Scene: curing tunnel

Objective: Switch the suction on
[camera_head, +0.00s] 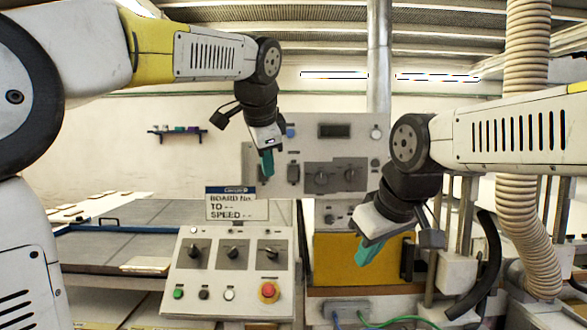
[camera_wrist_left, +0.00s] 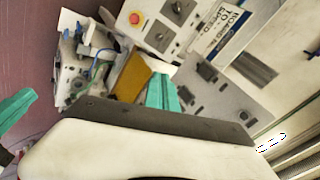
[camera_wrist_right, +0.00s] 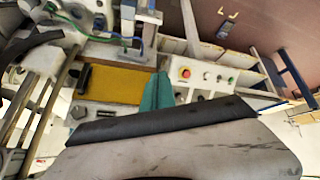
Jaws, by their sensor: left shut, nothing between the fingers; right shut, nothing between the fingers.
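A sloped control box (camera_head: 232,272) stands at the front, with three rotary switches (camera_head: 233,252) on dark plates. Below them are a green button (camera_head: 178,293), a black one, a white one and a red emergency knob (camera_head: 268,291). A grey upright panel (camera_head: 345,135) behind has a display, round knobs (camera_head: 321,177) and small switches. I cannot tell which control is for suction. My left gripper (camera_head: 268,162) is shut and empty, in front of the upright panel's left side. My right gripper (camera_head: 369,252) is shut and empty, in front of the yellow panel (camera_head: 335,262).
A board sign (camera_head: 237,205) stands behind the control box. A grey table (camera_head: 120,245) spreads to the left. At right are a ribbed beige hose (camera_head: 527,225), a bent black hose (camera_head: 487,265) and metal posts. Blue and green tubes (camera_head: 395,321) lie low in front.

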